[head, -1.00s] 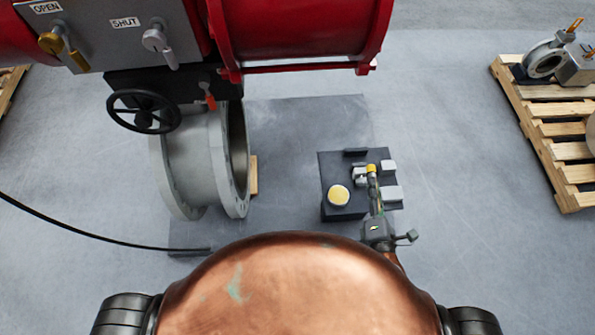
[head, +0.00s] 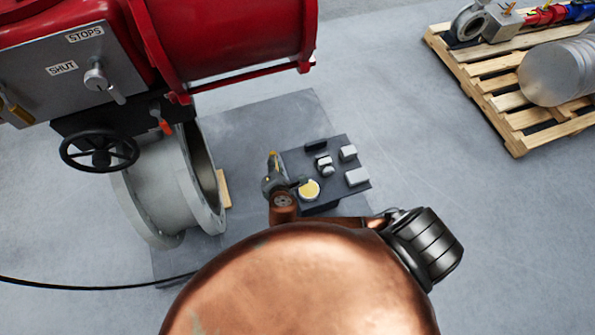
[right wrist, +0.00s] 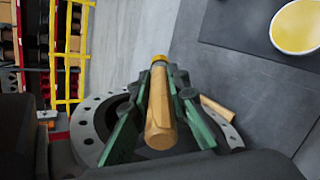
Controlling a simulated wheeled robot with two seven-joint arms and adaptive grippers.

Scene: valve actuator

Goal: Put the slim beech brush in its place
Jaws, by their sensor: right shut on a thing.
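My right gripper (head: 273,162) is shut on the slim wooden brush, whose yellow end (head: 272,154) shows in the head view. In the right wrist view its pale wooden handle (right wrist: 160,121) sits between the green fingers (right wrist: 158,95), with a yellow band at the far end. The bristles cannot be made out. The gripper is above the floor plate, between the grey flanged valve body (head: 165,200) and the dark stand (head: 352,188). Which spot is the brush's place cannot be told. My left gripper is not in view.
The stand carries a round yellow-topped pot (head: 309,189) and several light blocks. A red actuator (head: 235,40) and black handwheel (head: 99,150) overhang the valve. A wooden strip (head: 224,188) lies by the flange. A loaded pallet (head: 505,110) stands at right. Floor between is clear.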

